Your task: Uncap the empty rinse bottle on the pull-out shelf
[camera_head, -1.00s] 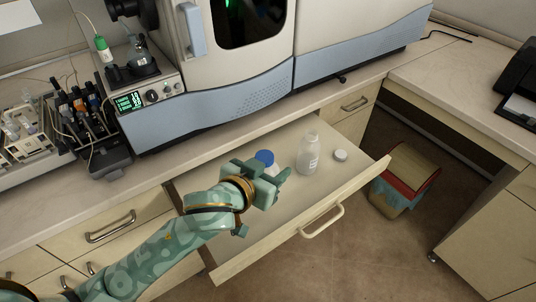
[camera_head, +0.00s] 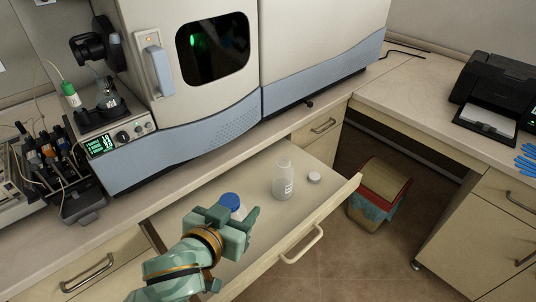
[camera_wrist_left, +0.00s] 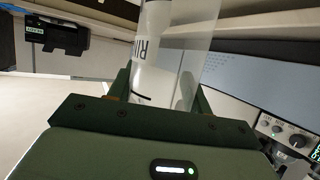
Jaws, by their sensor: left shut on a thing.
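My left gripper (camera_head: 236,214) is over the near left part of the pull-out shelf (camera_head: 262,240). It is shut on a bottle with a blue cap (camera_head: 229,201). The cap is on and shows above the fingers; the gripper hides most of the body in the head view. In the left wrist view the clear bottle (camera_wrist_left: 165,45) stands between the fingers, with part of a label reading "RI". I cannot tell if it touches the shelf. A second, translucent bottle (camera_head: 284,182) stands open on the shelf, with a loose white cap (camera_head: 314,178) beside it. My right gripper is not in view.
The large instrument (camera_head: 205,125) stands on the counter behind the shelf. A small device with a display (camera_head: 108,140) and a rack of small bottles (camera_head: 45,165) stand at the left. A bin (camera_head: 378,190) is on the floor, right of the shelf. A printer (camera_head: 495,95) is far right.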

